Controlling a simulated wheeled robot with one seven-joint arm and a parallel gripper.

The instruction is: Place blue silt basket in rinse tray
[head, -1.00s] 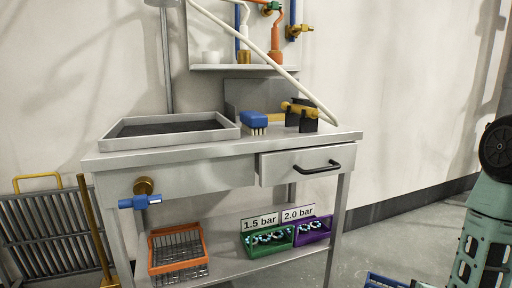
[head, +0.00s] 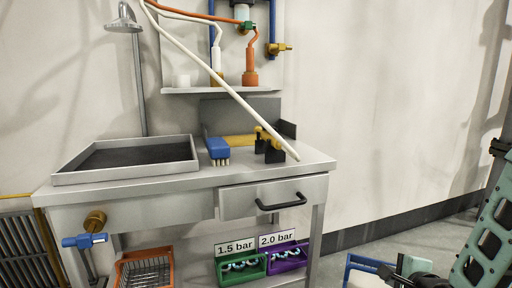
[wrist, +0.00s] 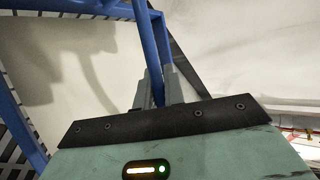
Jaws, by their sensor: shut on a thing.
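The blue silt basket (head: 350,268) shows in part at the bottom of the head view, right of the bench and cut off by the picture edge. My gripper (head: 405,272) is beside it at the lower right. In the wrist view my gripper (wrist: 158,90) is shut on a blue bar of the basket (wrist: 160,45). The rinse tray (head: 180,144), a shallow grey tray with a dark bottom, sits on the left of the bench top. The basket is apart from the tray, to its right and lower in the picture.
A blue brush (head: 217,149) and a black rack with a yellow-handled tool (head: 268,145) stand right of the tray. A white hose (head: 215,80) slants down to the bench. Below are a drawer (head: 273,196), an orange basket (head: 145,270), green (head: 241,267) and purple (head: 287,257) bins.

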